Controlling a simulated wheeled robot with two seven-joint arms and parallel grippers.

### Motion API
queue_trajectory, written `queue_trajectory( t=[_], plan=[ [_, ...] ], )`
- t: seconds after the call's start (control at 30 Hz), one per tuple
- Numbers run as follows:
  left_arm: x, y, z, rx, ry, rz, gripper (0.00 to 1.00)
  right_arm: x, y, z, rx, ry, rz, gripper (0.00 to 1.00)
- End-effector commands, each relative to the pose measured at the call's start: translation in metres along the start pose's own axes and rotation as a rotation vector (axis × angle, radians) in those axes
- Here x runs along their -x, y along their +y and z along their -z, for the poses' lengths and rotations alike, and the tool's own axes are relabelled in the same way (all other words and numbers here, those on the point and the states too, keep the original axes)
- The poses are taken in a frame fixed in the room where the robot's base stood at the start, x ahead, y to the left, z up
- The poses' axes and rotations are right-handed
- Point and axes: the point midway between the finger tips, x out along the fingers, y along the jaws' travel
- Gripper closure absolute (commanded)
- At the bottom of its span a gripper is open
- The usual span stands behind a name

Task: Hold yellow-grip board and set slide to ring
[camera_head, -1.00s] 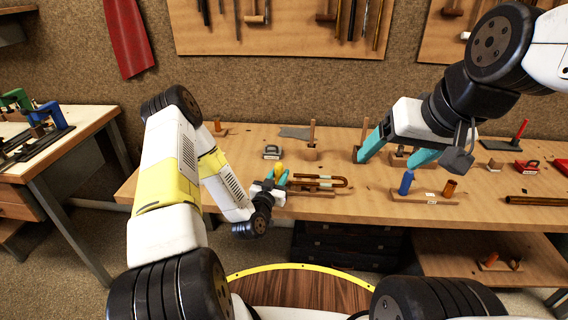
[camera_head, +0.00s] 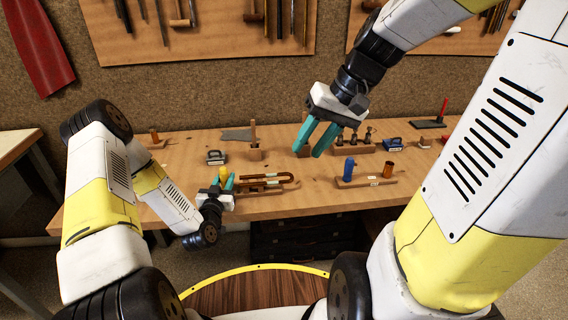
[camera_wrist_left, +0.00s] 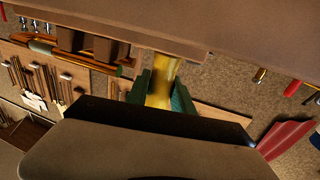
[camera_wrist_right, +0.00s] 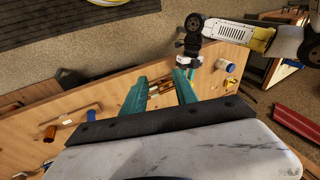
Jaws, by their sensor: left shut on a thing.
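The yellow grip (camera_head: 223,173) of the board stands upright at the bench's front edge. My left gripper (camera_head: 226,184) is shut on it, and the left wrist view shows the yellow grip (camera_wrist_left: 164,82) between both fingers. The board (camera_head: 262,191) extends right from it and carries a U-shaped copper-brown slide (camera_head: 283,178). My right gripper (camera_head: 311,152) is open and empty, pointing down above the bench, behind and right of the slide. In the right wrist view the slide (camera_wrist_right: 163,87) shows beyond and between the open fingers. I cannot make out the ring.
A blue cylinder (camera_head: 349,166) and an orange cylinder (camera_head: 388,169) stand on a wooden base to the right. Tool panels hang above the bench.

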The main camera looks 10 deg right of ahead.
Motion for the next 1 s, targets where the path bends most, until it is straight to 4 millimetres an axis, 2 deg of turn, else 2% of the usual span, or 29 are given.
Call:
queue_trajectory(
  t=[0.27,0.47,0.7,1.0],
  plan=[
    [0.000,0.000,0.000,0.000,0.001,0.000,1.00,-0.047,0.030,0.048,-0.079,-0.100,0.222,0.65],
    [0.000,0.000,0.000,0.000,0.001,0.000,1.00,-0.083,0.062,0.080,-0.136,-0.106,0.398,0.65],
    [0.000,0.000,0.000,0.000,0.000,-0.001,1.00,-0.130,0.112,0.112,-0.211,-0.038,0.612,0.65],
    [0.000,0.001,0.000,0.000,0.000,-0.001,1.00,-0.188,0.184,0.133,-0.304,0.135,0.826,0.65]
  ],
)
